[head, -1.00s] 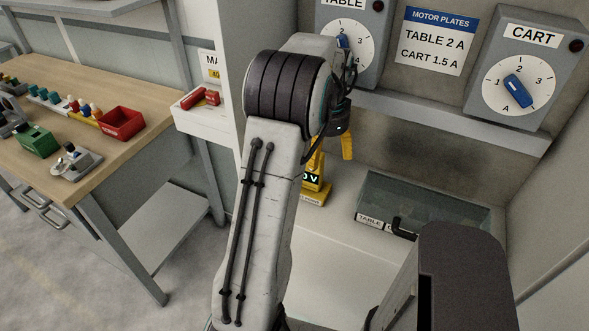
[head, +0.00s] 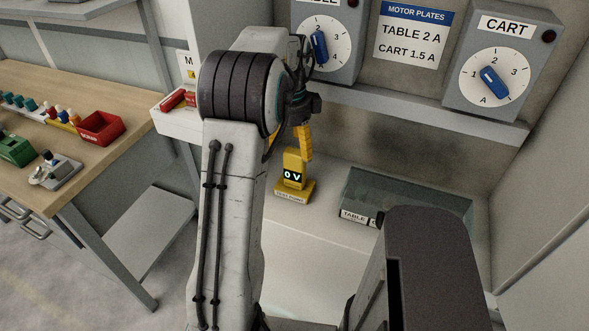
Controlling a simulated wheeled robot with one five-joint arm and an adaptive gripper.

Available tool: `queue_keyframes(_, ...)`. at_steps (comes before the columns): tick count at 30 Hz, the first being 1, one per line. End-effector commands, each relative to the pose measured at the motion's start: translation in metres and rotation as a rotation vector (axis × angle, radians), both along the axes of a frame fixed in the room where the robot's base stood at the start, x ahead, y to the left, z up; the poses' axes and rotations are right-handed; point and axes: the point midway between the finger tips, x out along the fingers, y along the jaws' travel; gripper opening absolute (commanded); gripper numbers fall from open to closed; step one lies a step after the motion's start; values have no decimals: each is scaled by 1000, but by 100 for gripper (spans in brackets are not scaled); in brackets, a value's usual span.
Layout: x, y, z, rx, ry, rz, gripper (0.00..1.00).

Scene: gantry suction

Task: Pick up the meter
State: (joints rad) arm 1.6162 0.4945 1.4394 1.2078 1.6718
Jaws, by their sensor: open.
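The meter (head: 292,172) is a small yellow upright device with a dark display reading "0 V". It stands on a yellow base with a small white label, on the pale bench surface in the middle of the head view. My gripper (head: 288,156) is just above and in front of the meter in the picture. One yellow finger shows at the meter's upper right; the other is mostly hidden behind my arm. The gripper is open, with nothing visibly held. I cannot tell whether a finger touches the meter.
A glass-topped case (head: 400,195) with a "TABLE" label lies right of the meter. A grey ledge (head: 420,104) and the CART dial box (head: 497,70) are above. A white shelf with red items (head: 178,101) and a wooden bench (head: 98,88) are at left.

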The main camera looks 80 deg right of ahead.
Motion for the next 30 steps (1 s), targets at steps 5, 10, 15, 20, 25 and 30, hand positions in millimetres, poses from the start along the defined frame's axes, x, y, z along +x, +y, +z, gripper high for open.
queue_keyframes(5, 0, 0, -2, 2, 0, -83, 75)
queue_keyframes(10, 0, 0, -15, 3, 0, -99, 75)
queue_keyframes(15, -1, 0, -26, 2, 0, -98, 75)
queue_keyframes(20, -5, 1, -44, 4, 0, -98, 75)
queue_keyframes(25, -6, 1, -64, 4, 0, -96, 75)
queue_keyframes(30, -6, 0, -72, 1, 0, -96, 75)
